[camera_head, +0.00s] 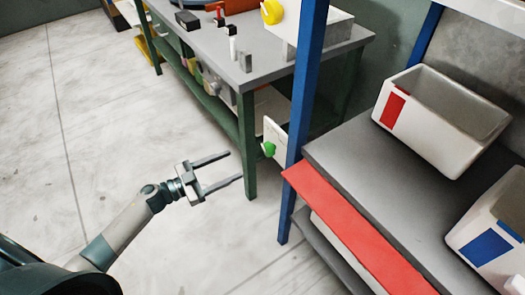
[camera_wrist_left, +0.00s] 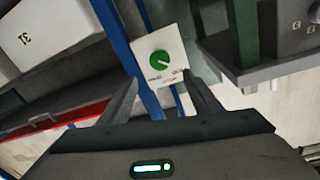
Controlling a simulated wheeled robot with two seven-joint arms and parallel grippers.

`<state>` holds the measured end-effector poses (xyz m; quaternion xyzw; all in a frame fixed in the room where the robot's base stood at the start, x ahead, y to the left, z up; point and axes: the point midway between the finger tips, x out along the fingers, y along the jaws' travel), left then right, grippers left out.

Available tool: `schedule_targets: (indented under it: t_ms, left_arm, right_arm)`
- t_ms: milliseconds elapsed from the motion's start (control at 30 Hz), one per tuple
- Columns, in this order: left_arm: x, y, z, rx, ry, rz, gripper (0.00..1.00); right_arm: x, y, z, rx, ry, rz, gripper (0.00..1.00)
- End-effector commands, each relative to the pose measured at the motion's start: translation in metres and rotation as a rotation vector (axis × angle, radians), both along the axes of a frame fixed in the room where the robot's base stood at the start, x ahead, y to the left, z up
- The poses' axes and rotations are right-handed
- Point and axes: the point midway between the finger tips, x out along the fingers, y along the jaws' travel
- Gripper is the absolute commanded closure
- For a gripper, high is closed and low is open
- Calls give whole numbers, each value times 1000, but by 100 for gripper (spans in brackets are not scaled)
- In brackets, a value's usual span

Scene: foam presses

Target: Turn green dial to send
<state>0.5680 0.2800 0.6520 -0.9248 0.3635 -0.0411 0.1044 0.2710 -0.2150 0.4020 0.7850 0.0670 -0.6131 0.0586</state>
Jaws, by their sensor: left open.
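The green dial (camera_head: 268,149) sits on a white panel (camera_head: 275,134) fixed to the blue post of the shelf. In the left wrist view the green dial (camera_wrist_left: 160,63) faces me, with a pale pointer line toward its lower right. The white panel (camera_wrist_left: 172,47) has small lettering below the dial, too blurred to read. My left gripper (camera_head: 234,167) is open and empty, to the left of the dial and apart from it. In the left wrist view its two fingers (camera_wrist_left: 162,85) stand on either side below the dial. My right gripper is not in view.
The blue post (camera_head: 302,90) stands right beside the panel. A shelf with a red front edge (camera_head: 350,230) carries a white bin with a red mark (camera_head: 440,120) and another with a blue mark (camera_head: 495,235). A grey workbench (camera_head: 265,62) stands behind. Floor at left is clear.

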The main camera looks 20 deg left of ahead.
Motion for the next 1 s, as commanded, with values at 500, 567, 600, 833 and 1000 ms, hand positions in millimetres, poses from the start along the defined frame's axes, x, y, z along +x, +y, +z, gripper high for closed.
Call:
schedule_targets:
  t_ms: [500,567,600,833,1000]
  left_arm:
    - [69,-64,1,-2,-2,2,42]
    - [75,-70,1,-1,-2,0,42]
    - [79,-73,1,-1,-2,1,42]
    - [92,-86,1,-1,-1,0,42]
    - [94,-87,0,0,0,0,42]
  right_arm:
    - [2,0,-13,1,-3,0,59]
    - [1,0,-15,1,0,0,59]
    - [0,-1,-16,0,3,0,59]
    - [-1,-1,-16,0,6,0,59]
    - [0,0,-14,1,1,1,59]
